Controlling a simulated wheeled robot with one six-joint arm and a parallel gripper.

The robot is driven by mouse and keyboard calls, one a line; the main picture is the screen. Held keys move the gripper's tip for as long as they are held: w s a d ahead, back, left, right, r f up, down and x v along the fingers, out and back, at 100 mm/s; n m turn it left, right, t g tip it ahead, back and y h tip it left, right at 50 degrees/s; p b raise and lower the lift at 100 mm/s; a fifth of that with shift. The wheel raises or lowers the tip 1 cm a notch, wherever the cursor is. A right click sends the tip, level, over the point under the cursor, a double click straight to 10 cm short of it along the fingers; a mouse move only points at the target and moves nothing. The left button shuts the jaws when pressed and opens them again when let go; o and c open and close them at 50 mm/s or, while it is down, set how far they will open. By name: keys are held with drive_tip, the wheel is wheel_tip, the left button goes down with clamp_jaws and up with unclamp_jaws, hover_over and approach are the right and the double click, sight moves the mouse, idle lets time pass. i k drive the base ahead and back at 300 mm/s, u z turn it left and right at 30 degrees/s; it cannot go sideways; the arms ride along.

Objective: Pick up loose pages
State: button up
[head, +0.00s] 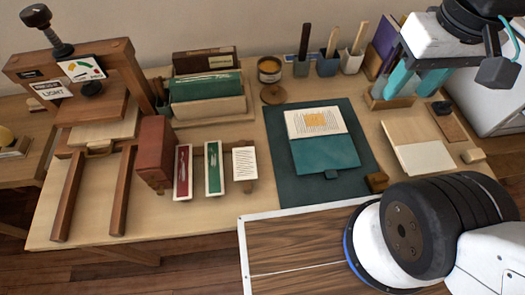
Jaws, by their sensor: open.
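A stack of plain cream pages (424,160) lies flat at the right of the table. A printed sheet with an orange picture (316,122) lies on the dark green mat (282,185), along the upper part of a teal cover (325,153). A small text card (245,165) stands or lies among narrow pieces at the middle; I cannot tell which. My gripper (416,84) is at the upper right, its teal fingers apart and pointing down. It looks empty, in front of the far right corner and apart from the pages.
A wooden press (75,75) stands at the left. Books in a rack (207,105), a brown block (155,150), a glue jar (270,69) and tool cups (327,64) occupy the back and middle. A small wooden block (377,182) sits by the mat's corner. My own arm covers the lower right.

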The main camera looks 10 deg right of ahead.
sight(244, 159)
drive_tip(key=z, duration=0.2)
drive_tip(key=k, duration=0.85)
drive_tip(key=u, duration=0.25)
drive_tip(key=i, duration=0.5)
